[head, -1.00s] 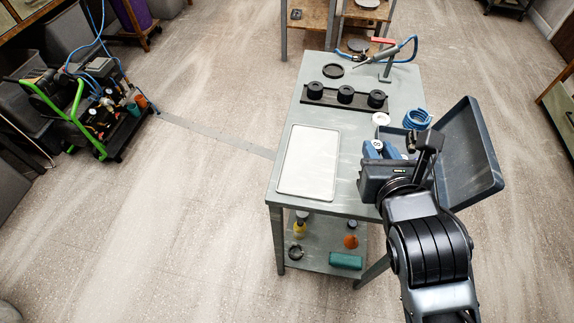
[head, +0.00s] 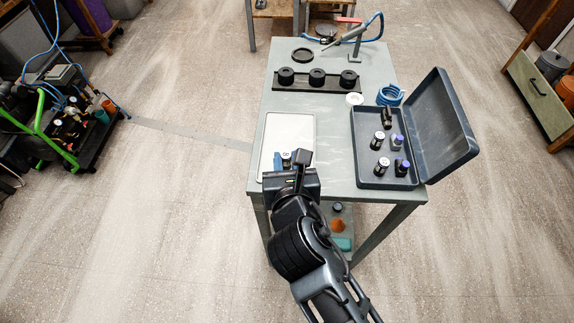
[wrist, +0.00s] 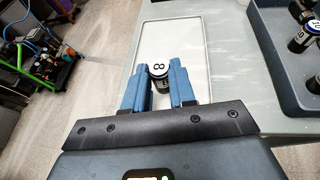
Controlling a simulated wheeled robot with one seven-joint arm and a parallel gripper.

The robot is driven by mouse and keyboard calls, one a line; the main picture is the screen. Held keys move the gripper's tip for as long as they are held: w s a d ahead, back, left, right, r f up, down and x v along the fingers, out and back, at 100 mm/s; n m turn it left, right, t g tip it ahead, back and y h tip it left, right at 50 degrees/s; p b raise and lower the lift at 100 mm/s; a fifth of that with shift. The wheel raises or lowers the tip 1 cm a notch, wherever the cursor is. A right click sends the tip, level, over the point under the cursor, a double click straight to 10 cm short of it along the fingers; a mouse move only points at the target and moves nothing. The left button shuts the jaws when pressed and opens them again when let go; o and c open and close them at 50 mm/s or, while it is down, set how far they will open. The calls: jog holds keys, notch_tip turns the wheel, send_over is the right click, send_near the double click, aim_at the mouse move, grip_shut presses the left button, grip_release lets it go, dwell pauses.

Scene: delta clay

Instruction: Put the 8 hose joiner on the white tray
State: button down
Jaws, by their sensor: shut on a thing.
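The hose joiner marked 8 (wrist: 158,72) is a small dark cylinder with a white top. It stands between the blue fingers of my gripper (wrist: 160,86), which are shut on it. In the wrist view it is over the near part of the white tray (wrist: 190,38); I cannot tell whether it touches the tray. In the head view my gripper (head: 286,160) is at the near end of the white tray (head: 291,124), and only the joiner's white top (head: 286,155) shows beside the fingers.
An open dark case (head: 368,180) to the right holds several other joiners, and its lid (head: 440,125) stands open. A dark rack (head: 301,88) with three black pieces, a white ring (head: 354,99) and a blue coil (head: 390,95) lie behind. Most of the tray is bare.

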jog(key=shift+f, duration=0.9)
jog(key=shift+f, duration=0.15)
jog(key=c, duration=0.9)
grip_release()
jog(key=shift+c, duration=0.2)
jog(key=shift+r, duration=0.25)
jog(key=v, duration=1.2)
jog(key=shift+d+f, duration=0.1)
